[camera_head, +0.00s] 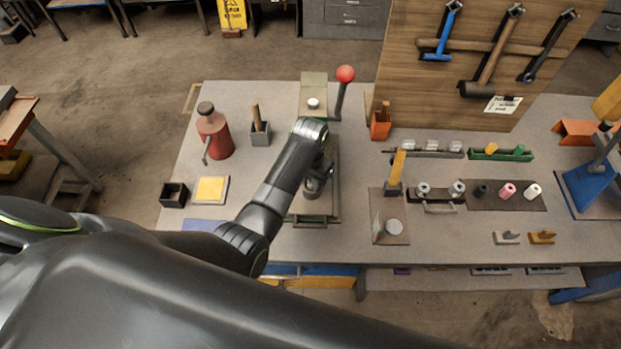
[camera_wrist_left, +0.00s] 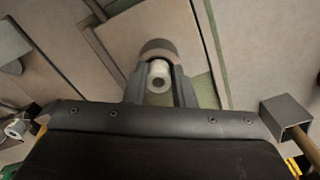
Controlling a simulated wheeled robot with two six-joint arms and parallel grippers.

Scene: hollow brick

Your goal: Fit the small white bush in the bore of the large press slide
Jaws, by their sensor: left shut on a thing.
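In the left wrist view my left gripper (camera_wrist_left: 160,92) is shut on a small white bush (camera_wrist_left: 159,72), whose round end with a dark hole faces the camera. A larger grey-brown round part (camera_wrist_left: 158,47) lies directly beyond the bush; I cannot tell whether it is the press slide, or whether the bush touches it or enters it. In the head view my left arm reaches over the press (camera_head: 314,90), and its wrist hides most of the middle of the press and the held bush. My right gripper is not in view.
The press lever ends in a red ball (camera_head: 345,74). A red oil can (camera_head: 214,134) and a yellow pad (camera_head: 211,189) stand to the left.

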